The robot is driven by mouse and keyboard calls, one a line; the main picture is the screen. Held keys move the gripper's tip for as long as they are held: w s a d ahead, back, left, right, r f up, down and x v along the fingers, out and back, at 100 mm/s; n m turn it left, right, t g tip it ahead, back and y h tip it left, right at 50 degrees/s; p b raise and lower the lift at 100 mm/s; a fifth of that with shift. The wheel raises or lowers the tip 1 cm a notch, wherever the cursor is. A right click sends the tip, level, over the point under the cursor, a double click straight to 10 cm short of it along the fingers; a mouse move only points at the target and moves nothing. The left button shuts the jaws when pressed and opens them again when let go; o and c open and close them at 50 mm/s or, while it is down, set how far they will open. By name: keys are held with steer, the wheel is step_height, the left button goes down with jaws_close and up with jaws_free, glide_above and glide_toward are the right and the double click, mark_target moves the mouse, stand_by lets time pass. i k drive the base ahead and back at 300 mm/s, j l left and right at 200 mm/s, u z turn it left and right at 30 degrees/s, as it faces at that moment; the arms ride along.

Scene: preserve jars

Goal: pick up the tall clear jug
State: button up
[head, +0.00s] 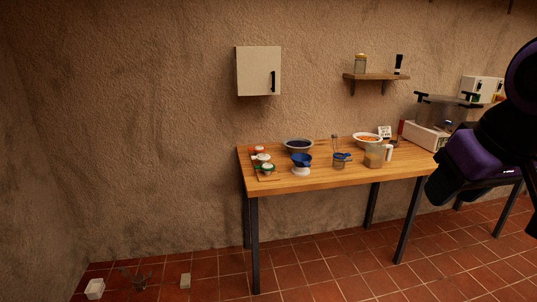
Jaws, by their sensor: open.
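A tall clear jug (373,157) with a pale handle on its right side stands upright on the wooden table (330,178), near its front edge and right of the middle. It looks tan because the table and wall show through it. My arm comes in at the right edge of the head view, in front of the table's right end. The fingers of my gripper cannot be made out in this view, and nothing of mine touches the jug.
A clear container with a blue top (340,160) stands left of the jug. A bowl of orange pieces (367,141) is behind it. A dark-filled bowl (298,146), a blue funnel (301,160) and small lidded jars (262,158) are further left.

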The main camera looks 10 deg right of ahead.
mark_target(374, 156)
steer(key=i+l+z, duration=0.1)
steer(key=i+z, duration=0.65)
steer(key=i+j+z, duration=0.25)
steer(key=i+z, duration=0.15)
steer(key=i+l+z, duration=0.2)
steer(key=i, duration=0.4)
steer(key=i+z, duration=0.2)
steer(key=i, duration=0.35)
steer(key=i+l, duration=0.15)
steer(key=i, duration=0.15)
